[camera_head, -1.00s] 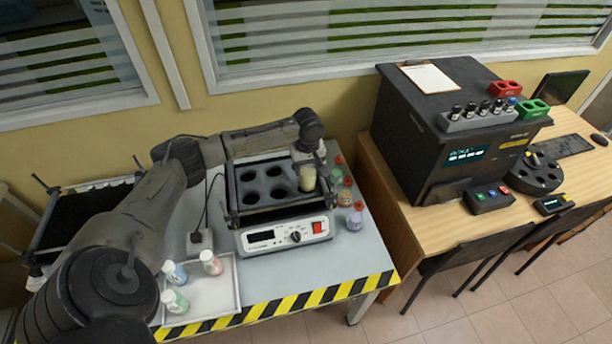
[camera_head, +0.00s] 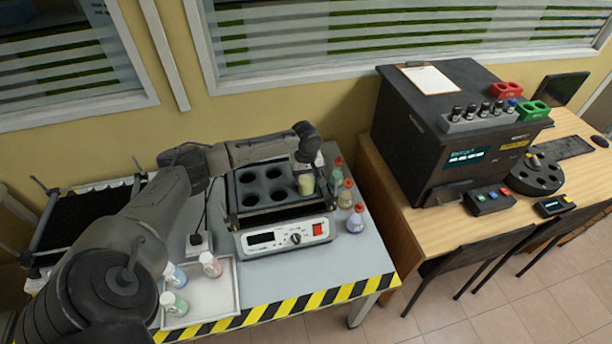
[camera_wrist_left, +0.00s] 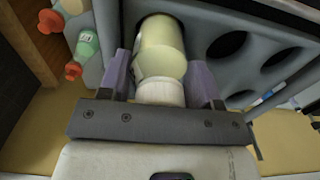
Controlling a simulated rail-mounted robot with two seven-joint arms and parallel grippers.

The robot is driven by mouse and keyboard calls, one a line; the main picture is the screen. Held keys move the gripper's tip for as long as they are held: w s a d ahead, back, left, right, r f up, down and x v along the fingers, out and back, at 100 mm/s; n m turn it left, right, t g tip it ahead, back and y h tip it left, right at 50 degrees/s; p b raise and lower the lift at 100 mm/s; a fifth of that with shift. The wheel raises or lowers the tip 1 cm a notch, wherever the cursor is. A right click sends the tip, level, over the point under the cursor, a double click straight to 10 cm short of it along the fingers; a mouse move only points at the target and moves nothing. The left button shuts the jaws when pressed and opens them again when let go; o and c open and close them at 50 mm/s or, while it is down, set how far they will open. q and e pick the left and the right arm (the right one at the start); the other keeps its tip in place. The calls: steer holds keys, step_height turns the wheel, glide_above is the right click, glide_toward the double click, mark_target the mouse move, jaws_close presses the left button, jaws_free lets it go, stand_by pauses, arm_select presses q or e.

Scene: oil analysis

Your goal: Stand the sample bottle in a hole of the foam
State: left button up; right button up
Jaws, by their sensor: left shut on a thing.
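The sample bottle (camera_head: 306,184), pale yellow with a white cap, is upright in my left gripper (camera_head: 306,167), which is shut on it near the cap. It also shows in the left wrist view (camera_wrist_left: 162,50) between the two fingers (camera_wrist_left: 161,80). The dark foam (camera_head: 262,186), with several round holes, sits on the shaker with a white front panel. The bottle is at the foam's right side. I cannot tell whether its base is inside a hole. The holes to its left look empty. My right gripper is not in view.
Flasks with red stoppers (camera_head: 346,194) stand close to the right of the shaker. A white tray (camera_head: 228,300) with several small bottles (camera_head: 211,265) lies at front left. Rails edge the shaker platform. A dark analyser (camera_head: 420,125) stands on the wooden desk at right.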

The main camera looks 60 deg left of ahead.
arm_select(q)
steer(key=o, duration=1.1)
step_height(320, 180, up, 12)
steer(key=shift+r+p, duration=0.1)
steer(key=shift+p, duration=0.3)
